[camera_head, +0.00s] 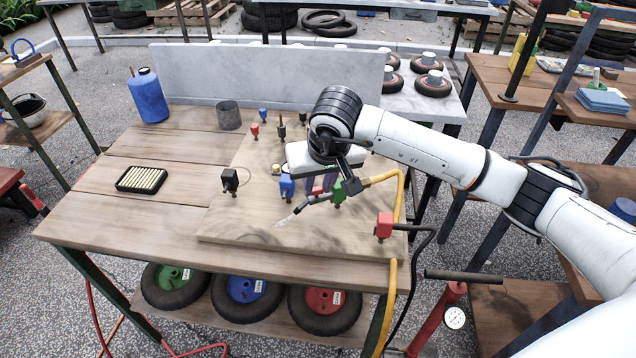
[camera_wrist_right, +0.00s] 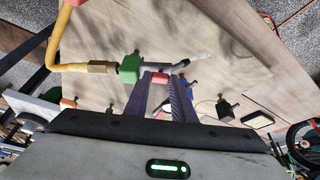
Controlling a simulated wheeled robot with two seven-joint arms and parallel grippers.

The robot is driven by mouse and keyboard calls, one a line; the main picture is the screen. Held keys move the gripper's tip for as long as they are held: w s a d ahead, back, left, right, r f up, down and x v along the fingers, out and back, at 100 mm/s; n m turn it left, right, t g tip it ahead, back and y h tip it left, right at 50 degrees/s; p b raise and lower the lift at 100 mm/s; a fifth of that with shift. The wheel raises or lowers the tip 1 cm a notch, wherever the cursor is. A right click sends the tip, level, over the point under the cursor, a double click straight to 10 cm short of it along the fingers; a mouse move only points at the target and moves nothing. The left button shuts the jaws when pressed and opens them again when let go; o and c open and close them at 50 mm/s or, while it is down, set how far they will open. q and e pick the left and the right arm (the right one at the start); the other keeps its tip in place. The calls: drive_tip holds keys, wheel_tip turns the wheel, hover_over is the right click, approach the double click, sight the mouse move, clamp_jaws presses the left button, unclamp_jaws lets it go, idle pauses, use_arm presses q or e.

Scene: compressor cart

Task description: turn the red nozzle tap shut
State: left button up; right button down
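In the head view the nozzle (camera_head: 309,202) lies above the board, with a green block (camera_head: 338,191) and a yellow hose (camera_head: 385,178) behind it. In the right wrist view the grey nozzle (camera_wrist_right: 182,67) has a pale tip and joins the green block (camera_wrist_right: 129,68). A small red part, seemingly the red nozzle tap (camera_wrist_right: 160,78), sits between my right gripper's purple fingertips (camera_wrist_right: 160,84). The right gripper (camera_head: 322,183) is partly hidden by its own wrist in the head view. I cannot tell whether the fingers press on the red part. My left gripper is not in view.
A red block (camera_head: 384,224) with a black hose stands at the board's (camera_head: 245,222) right front. A blue block (camera_head: 287,186) and a black block (camera_head: 230,179) stand left of the gripper. A blue bottle (camera_head: 149,96) and a grey cup (camera_head: 229,115) stand farther back. The table's left front is clear.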

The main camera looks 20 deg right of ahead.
drive_tip(key=m+b, duration=0.1)
drive_tip(key=m, duration=0.1)
drive_tip(key=m+h+b, duration=0.1)
drive_tip(key=shift+w+a+m+h, duration=0.2)
drive_tip(key=shift+m+h, duration=0.1)
drive_tip(key=shift+m, duration=0.1)
drive_tip(key=m+g+b, duration=0.1)
drive_tip(key=m, duration=0.1)
drive_tip(key=m+h+b, duration=0.1)
drive_tip(key=m, duration=0.2)
drive_tip(key=shift+w+a+g+h, duration=0.1)
drive_tip(key=shift+a+g+h, duration=0.1)
drive_tip(key=shift+g+h, duration=0.15)
drive_tip(key=m, duration=0.2)
drive_tip(key=m+g, duration=0.1)
drive_tip(key=m, duration=0.1)
drive_tip(key=shift+w+a+r+g, duration=0.1)
drive_tip(key=shift+w+g, duration=0.05)
drive_tip(key=shift+g, duration=0.1)
drive_tip(key=shift+w+m+g+h, duration=0.15)
drive_tip(key=shift+m+g, duration=0.15)
drive_tip(key=shift+m, duration=0.6)
drive_tip(key=shift+w+m+g+h, duration=0.1)
drive_tip(key=shift+m+g, duration=0.2)
drive_tip(key=shift+m, duration=0.6)
drive_tip(key=c, duration=1.8)
unclamp_jaws()
drive_tip(key=shift+s, duration=0.1)
drive_tip(key=shift+o, duration=0.2)
